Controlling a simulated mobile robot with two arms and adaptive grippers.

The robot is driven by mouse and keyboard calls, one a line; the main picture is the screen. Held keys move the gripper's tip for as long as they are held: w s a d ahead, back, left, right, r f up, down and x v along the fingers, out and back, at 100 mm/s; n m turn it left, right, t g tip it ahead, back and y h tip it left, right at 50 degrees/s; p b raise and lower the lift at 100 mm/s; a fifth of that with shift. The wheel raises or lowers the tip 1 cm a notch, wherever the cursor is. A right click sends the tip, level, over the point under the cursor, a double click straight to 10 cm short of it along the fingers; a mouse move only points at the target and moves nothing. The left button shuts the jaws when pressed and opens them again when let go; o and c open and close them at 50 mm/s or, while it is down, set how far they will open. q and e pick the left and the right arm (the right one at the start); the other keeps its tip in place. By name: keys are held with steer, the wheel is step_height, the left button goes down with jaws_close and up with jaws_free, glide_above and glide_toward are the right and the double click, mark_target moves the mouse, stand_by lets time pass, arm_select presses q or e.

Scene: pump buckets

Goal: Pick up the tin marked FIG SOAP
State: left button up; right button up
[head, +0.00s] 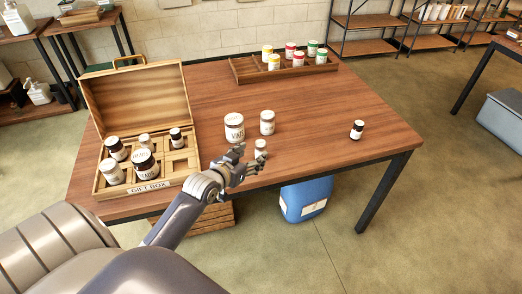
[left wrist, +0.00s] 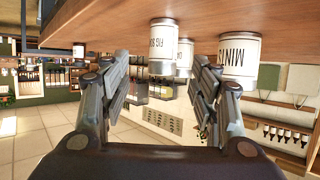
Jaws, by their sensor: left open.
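The tin marked FIG SOAP (left wrist: 163,45) shows upside down in the left wrist view, with part of its label readable. It is ahead of my fingers, in the gap between them. In the head view it appears to be the small white tin (head: 260,148) near the table's front edge, partly hidden by my gripper. My left gripper (head: 243,165) is open and empty, just short of this tin. Its two fingers stand apart in the left wrist view (left wrist: 165,80). My right gripper does not show.
The open gift box (head: 148,187) holds several jars; a wooden tray (head: 245,76) is at the back. The table (head: 310,135) is clear between.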

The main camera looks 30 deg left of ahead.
mark_target(258, 150)
arm_select(q)
steer(key=shift+x, duration=3.9)
steer(key=shift+a, duration=0.2)
steer(key=shift+c, duration=0.2)
steer(key=c, duration=1.1)
